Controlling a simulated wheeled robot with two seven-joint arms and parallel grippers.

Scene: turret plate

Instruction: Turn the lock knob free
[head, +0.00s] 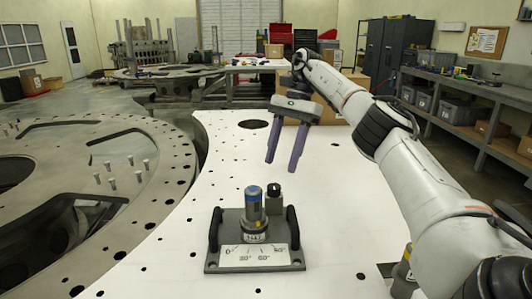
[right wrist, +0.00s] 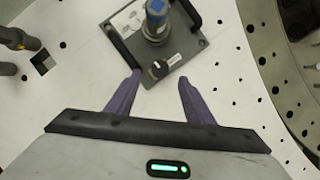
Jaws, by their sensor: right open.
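The lock knob (head: 274,190) is a small black knob on a block at the back right of a grey base plate (head: 215,266) with a degree scale. In the right wrist view the knob (right wrist: 158,68) has a white mark on top. A metal cylinder with a blue cap (head: 253,205) stands upright beside it, with black handles on either side. My right gripper (head: 281,168) is open and empty, its purple fingers pointing down above and behind the knob. In the right wrist view its fingertips (right wrist: 160,77) lie to either side of the knob, apart from it. My left gripper is not seen.
The fixture stands on a white plate (head: 330,215) with round holes, mostly clear around it. A large grey ring (head: 140,190) with upright pins lies at the left. Another cylindrical tool (head: 404,272) stands at the lower right, partly behind my arm.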

